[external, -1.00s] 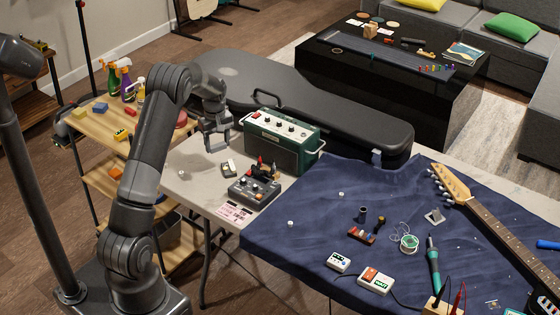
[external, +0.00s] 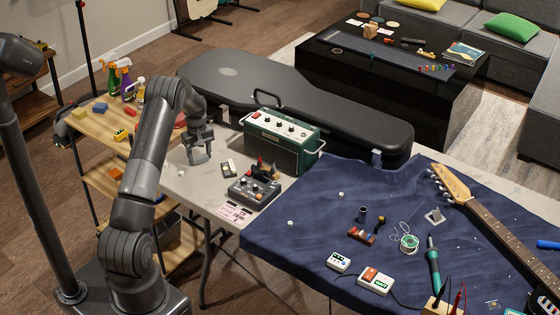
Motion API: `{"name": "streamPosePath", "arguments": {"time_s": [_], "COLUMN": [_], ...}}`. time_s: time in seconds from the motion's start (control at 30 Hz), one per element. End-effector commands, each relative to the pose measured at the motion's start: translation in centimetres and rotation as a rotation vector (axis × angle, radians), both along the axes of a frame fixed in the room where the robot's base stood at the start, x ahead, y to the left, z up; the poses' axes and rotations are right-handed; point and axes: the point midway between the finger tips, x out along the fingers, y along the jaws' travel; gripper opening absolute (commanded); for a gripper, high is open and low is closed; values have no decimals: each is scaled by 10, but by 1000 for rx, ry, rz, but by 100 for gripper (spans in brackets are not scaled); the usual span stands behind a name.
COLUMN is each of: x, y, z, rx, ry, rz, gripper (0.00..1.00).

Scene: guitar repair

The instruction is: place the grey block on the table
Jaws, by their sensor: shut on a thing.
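My gripper (external: 198,155) is at the left end of the pale table (external: 200,187), low over its surface and pointing down. It is shut on a small grey thing that looks like the grey block. The block is small and mostly hidden by the fingers. I cannot tell whether it touches the table top.
A green amplifier (external: 276,145) and a mixer box (external: 254,191) stand to the right of my gripper, with a small pedal (external: 229,168) nearer. A black guitar case (external: 320,105) lies behind. A wooden shelf (external: 97,137) with blocks and bottles stands left.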

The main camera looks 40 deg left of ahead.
Motion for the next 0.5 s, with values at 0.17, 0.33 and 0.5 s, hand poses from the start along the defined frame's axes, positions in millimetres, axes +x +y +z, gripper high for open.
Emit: {"name": "streamPosePath", "arguments": {"time_s": [0.17, 0.33, 0.5], "x": [0, 0, 0], "y": [0, 0, 0], "z": [1, -2, -2], "rx": [1, 1, 1], "ry": [-1, -1, -1], "rz": [0, 0, 0], "gripper": [34, 58, 72]}}
